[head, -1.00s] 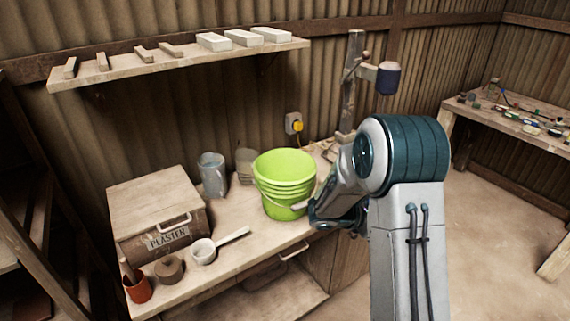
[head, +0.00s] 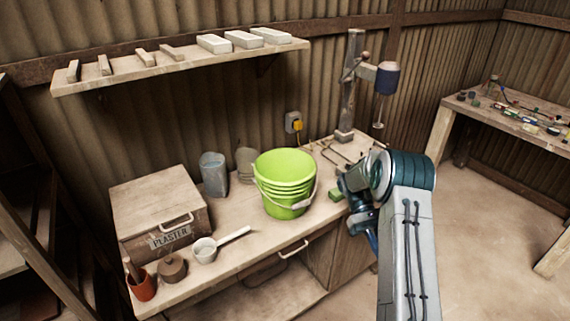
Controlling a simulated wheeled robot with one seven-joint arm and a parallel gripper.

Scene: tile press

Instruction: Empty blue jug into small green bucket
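The blue jug (head: 214,174), grey-blue and see-through, stands upright at the back of the bench, right of the plaster box. I cannot tell what is in it. The green bucket (head: 284,182), lime with a white-gripped handle hanging at its front right, stands upright on the bench right of the jug. Its inside bottom is hidden. My gripper (head: 350,190) is at the bench's right end, right of the bucket and apart from the jug. My arm partly hides it, and its fingers are too unclear to tell open from shut.
A clear vessel (head: 246,164) stands between jug and bucket. A plaster box (head: 160,205), white ladle (head: 205,250), brown pot (head: 172,268) and red-brown cup (head: 141,286) are at left. A small green object (head: 336,194) lies by my gripper. A press (head: 350,95) stands behind. A shelf hangs above.

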